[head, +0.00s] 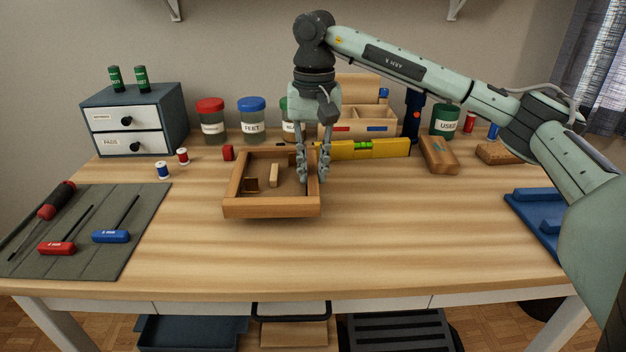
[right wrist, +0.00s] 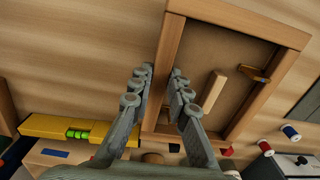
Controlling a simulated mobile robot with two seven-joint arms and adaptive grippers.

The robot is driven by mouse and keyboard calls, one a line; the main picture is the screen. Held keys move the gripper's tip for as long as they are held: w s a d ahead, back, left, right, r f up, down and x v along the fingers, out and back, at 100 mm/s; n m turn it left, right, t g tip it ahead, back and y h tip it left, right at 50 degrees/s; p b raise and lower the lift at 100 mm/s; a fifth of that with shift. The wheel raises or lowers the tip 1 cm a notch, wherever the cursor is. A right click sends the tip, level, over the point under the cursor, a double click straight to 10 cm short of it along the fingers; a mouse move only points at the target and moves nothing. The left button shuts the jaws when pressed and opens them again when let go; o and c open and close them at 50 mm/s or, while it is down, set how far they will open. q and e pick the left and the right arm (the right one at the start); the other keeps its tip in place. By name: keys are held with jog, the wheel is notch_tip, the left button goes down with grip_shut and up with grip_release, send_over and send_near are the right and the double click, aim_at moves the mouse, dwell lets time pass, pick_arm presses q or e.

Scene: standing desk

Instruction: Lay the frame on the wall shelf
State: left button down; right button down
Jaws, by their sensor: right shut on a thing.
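The wooden frame (head: 271,210) is at the middle of the desk, back side up, with a backing panel inside its rim. A pale wooden strut and a small brown tab show on its back. My right gripper (head: 314,178) points down and is shut on the frame's right-hand bar, one finger on each side. The right wrist view shows the fingers (right wrist: 160,72) on either side of that bar of the frame (right wrist: 240,23). I cannot tell whether the frame touches the desk. Of the wall shelf, only brackets (head: 175,10) show at the top edge. My left gripper is out of view.
A yellow level (head: 375,149), a wooden block (head: 438,155) and a wooden organizer (head: 352,128) stand close behind and right. Jars (head: 251,118) and a drawer box (head: 133,120) line the back left. A tool mat (head: 90,255) lies left. The front middle desk is clear.

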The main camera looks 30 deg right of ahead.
jog(key=shift+f, duration=1.45)
jog(key=shift+f, duration=0.15)
jog(key=c, duration=1.5)
grip_release()
jog(key=shift+o, duration=0.2)
